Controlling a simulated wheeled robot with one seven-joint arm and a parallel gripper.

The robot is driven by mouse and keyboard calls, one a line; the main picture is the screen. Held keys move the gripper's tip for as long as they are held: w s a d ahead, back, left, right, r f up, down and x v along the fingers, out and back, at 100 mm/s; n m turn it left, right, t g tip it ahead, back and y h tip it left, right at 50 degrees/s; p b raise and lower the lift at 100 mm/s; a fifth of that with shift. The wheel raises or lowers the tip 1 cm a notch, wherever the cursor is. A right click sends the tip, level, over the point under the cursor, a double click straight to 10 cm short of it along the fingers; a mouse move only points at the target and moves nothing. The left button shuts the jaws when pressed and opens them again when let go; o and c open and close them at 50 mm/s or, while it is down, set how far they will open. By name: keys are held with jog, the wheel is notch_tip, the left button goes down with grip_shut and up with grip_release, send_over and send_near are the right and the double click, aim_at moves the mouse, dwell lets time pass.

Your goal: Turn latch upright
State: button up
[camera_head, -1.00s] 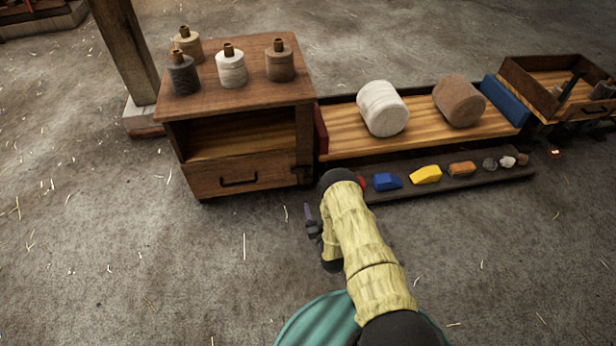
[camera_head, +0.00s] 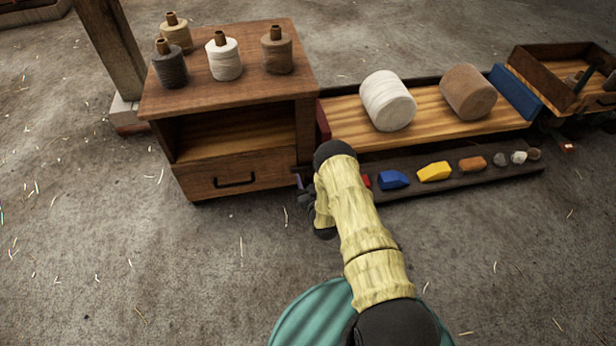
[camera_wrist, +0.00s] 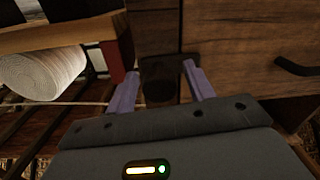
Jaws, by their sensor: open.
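The latch is a small dark piece at the right front edge of the wooden cabinet (camera_head: 240,180), beside the drawer. In the wrist view the dark latch (camera_wrist: 158,82) lies between the two purple fingers, and its tilt is hard to tell in the shadow. My gripper (camera_wrist: 160,70) is open, with one finger on each side of the latch; contact is not clear. In the head view my gripper (camera_head: 299,184) is at the cabinet's right front corner, and my arm hides most of the latch.
The drawer handle (camera_head: 234,181) is left of my gripper. Several thread spools stand on the cabinet top (camera_head: 200,98). To the right are a wooden tray (camera_head: 345,122) with two large rolls and a low shelf (camera_head: 450,183) with coloured blocks. The floor in front is clear.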

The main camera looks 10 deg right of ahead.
jog(key=shift+c, duration=0.4)
jog(key=c, duration=0.9)
jog(key=shift+n+p, duration=0.35)
jog(key=shift+n, duration=0.05)
jog(key=shift+r+n+p, duration=0.1)
jog(key=shift+n+p, duration=0.85)
jog(key=shift+n, duration=0.25)
jog(key=n+p, duration=0.2)
jog(key=n, duration=0.3)
jog(key=shift+s+p, duration=0.1)
jog(key=shift+p, duration=0.25)
jog(key=n, duration=0.4)
jog(key=shift+f+n+g+p, duration=0.2)
jog(key=shift+n+g+p, duration=0.1)
jog(key=shift+n+p, duration=0.1)
jog(key=n, duration=0.4)
jog(key=shift+n+h, duration=0.3)
jog(key=shift+o, duration=0.2)
jog(key=shift+d, duration=0.1)
